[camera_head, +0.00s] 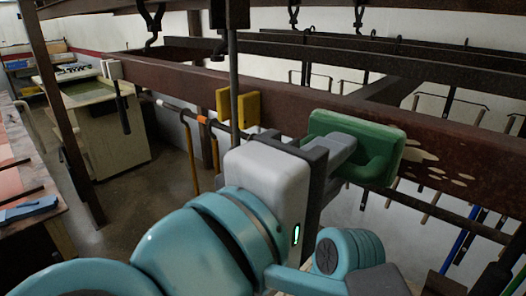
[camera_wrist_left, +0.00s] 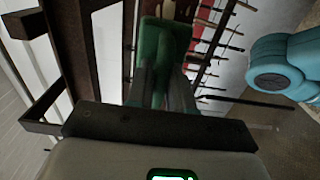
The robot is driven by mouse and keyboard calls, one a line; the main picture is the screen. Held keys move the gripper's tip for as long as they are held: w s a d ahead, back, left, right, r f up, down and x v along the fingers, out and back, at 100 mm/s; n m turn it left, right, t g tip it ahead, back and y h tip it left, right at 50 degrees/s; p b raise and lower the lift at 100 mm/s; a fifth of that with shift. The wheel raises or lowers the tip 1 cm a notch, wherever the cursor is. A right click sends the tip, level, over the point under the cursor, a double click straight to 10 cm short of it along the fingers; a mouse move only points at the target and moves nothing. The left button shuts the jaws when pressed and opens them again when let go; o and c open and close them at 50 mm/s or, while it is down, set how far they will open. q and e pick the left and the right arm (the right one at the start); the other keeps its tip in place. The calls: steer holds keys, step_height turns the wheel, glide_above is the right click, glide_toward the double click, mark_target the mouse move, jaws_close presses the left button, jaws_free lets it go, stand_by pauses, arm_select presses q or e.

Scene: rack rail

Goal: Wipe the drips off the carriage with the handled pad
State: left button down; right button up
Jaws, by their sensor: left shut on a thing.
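A green handled pad (camera_head: 381,146) lies with its face against or very close to the long rusty-brown beam (camera_head: 458,145). Cream drips (camera_head: 430,165) spot the beam's face just right of the pad. I cannot tell a separate carriage from this beam. In the left wrist view the green pad (camera_wrist_left: 160,48) stands beyond the left fingers (camera_wrist_left: 160,88), which hide part of the handle. My right arm shows at the bottom right of the head view; its fingers are not clear.
Yellow blocks (camera_head: 248,108) sit on the beam left of my gripper, beside a thin upright rod (camera_head: 234,80). Dark hooks (camera_head: 151,22) hang from upper rails. A cream cabinet (camera_head: 105,130) and a bench with a blue tool (camera_head: 28,209) stand at left.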

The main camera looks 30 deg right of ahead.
arm_select(q)
steer(key=shift+x, duration=0.75)
steer(key=shift+s, duration=0.1)
